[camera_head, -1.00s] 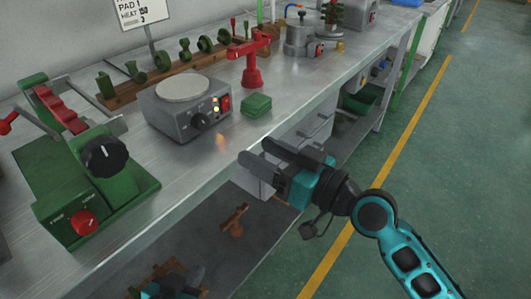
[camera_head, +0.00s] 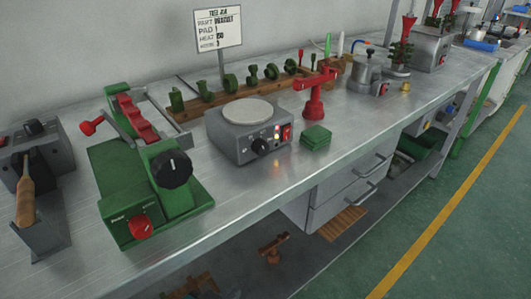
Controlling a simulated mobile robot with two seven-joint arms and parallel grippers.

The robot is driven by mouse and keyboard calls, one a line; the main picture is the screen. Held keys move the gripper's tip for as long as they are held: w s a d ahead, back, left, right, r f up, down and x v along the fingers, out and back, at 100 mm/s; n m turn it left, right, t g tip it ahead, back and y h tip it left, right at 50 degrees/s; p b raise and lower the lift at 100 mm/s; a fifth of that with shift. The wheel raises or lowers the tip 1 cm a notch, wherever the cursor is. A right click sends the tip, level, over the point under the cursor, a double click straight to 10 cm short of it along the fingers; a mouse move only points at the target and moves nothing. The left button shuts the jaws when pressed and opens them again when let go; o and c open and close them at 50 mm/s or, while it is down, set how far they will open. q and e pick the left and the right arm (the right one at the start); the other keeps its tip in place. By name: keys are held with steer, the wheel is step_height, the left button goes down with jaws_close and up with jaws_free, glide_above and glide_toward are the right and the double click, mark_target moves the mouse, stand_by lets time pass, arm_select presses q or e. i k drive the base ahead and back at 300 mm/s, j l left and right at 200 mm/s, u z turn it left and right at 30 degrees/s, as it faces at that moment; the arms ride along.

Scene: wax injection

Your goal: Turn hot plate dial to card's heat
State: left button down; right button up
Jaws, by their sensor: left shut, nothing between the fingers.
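The hot plate (camera_head: 240,146) is a grey box with a pale round top, standing on the bench. Its black dial (camera_head: 262,146) is on the front face, beside lit indicator lights and a red switch (camera_head: 286,132). The dial's setting is too small to read. The white card (camera_head: 218,28) stands on a post behind the hot plate; its heat line seems to read 150. My right gripper is out of view.
A green machine (camera_head: 155,195) with a black knob stands left of the hot plate. A red stand (camera_head: 315,95) and green blocks (camera_head: 316,137) are to its right. A wooden rack (camera_head: 205,103) lies behind. The bench front (camera_head: 235,205) is clear.

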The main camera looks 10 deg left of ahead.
mark_target(260, 147)
steer(key=k+j+u, duration=0.15)
steer(key=u, duration=0.25)
steer(key=k+j+u, duration=0.2)
steer(key=u, duration=0.25)
steer(key=j+u, duration=0.15)
steer(key=j, duration=0.3)
